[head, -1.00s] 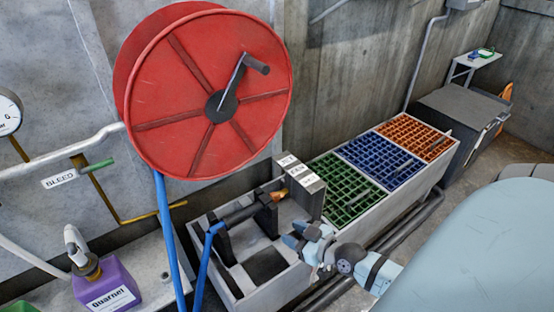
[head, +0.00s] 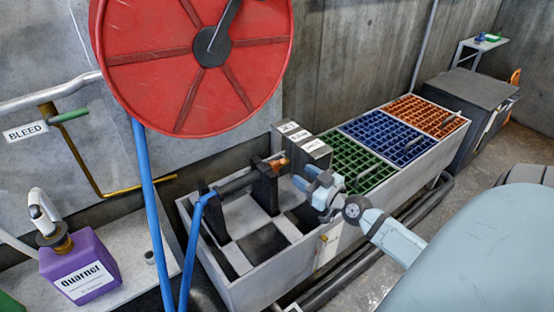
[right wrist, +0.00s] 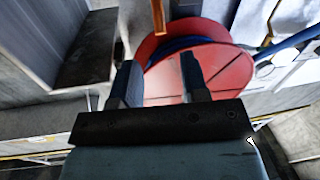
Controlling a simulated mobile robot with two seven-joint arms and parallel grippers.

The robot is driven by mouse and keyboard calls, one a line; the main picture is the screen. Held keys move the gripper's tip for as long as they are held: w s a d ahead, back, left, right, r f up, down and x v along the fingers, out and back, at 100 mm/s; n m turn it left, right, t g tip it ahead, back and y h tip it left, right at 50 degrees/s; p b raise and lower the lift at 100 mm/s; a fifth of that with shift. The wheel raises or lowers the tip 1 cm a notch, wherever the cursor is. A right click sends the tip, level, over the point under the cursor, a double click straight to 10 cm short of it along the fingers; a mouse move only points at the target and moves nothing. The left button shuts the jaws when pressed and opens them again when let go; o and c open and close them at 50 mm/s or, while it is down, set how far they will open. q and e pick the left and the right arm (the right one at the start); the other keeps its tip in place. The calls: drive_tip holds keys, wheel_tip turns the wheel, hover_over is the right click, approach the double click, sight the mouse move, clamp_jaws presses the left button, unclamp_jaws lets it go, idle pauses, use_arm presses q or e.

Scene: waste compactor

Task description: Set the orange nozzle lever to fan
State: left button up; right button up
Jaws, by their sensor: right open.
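The dark hose nozzle (head: 238,184) lies in black cradles in a grey tray (head: 255,275), with the blue hose at its left end. Its small orange lever (head: 279,163) shows at the right end, beside a grey block with white labels (head: 305,141), whose text is too small to read surely. My right gripper (head: 308,181) is open and empty, just right of and slightly below the lever in the head view, apart from it. In the right wrist view the two open fingers (right wrist: 160,75) have nothing between them that they touch. My left gripper is not seen.
A large red hose reel (head: 200,65) hangs above the tray. Green (head: 355,160), blue and orange grids stand right of the labelled block. A purple jug (head: 80,268) is at the left. In the wrist view, an orange bar (right wrist: 158,18) shows beyond the fingers; I cannot tell what it is.

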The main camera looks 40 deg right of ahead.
sight(277, 164)
drive_tip(key=w, duration=1.1)
drive_tip(key=shift+a, duration=0.25)
clamp_jaws()
